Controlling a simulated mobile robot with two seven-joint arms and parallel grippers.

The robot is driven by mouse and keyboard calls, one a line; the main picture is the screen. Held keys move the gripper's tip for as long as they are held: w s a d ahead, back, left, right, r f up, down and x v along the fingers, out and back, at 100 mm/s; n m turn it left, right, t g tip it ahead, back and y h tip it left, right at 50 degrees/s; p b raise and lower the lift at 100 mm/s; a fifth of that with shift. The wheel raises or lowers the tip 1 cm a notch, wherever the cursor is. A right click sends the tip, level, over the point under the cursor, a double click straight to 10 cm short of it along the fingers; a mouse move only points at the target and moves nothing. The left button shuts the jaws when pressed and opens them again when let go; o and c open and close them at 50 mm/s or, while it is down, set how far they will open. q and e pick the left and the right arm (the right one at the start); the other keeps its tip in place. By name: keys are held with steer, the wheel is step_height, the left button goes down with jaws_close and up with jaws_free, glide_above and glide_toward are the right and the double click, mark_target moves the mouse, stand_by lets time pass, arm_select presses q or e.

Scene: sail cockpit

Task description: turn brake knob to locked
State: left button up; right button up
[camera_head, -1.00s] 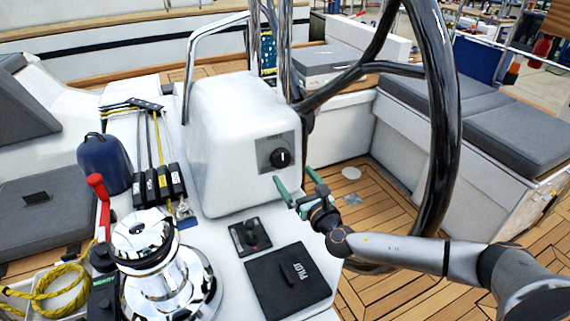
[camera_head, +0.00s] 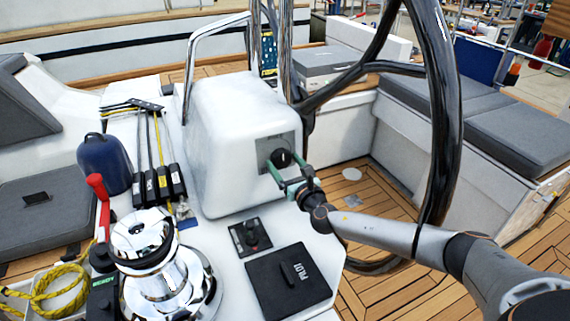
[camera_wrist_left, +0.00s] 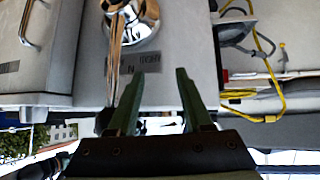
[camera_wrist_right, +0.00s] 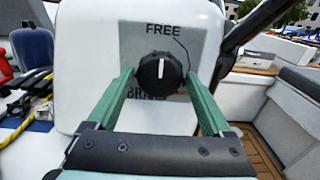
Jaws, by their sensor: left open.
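The round black brake knob (camera_head: 281,158) sits on a grey plate on the white pedestal. In the right wrist view the knob (camera_wrist_right: 160,72) has a white mark pointing up, toward the word FREE. The label under it is partly hidden by the knob. My right gripper (camera_head: 287,170) is open in front of the knob. In the right wrist view its green fingers (camera_wrist_right: 160,80) stand left and right of the knob, with gaps to both sides. My left gripper (camera_wrist_left: 159,75) is open and empty in the left wrist view, and is outside the head view.
The black steering wheel (camera_head: 440,120) stands right of the pedestal (camera_head: 225,140), close to my right arm. Teak floor (camera_head: 375,220) is open at right.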

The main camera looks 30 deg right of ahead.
steer(key=c, duration=1.1)
steer(key=shift+o, duration=0.2)
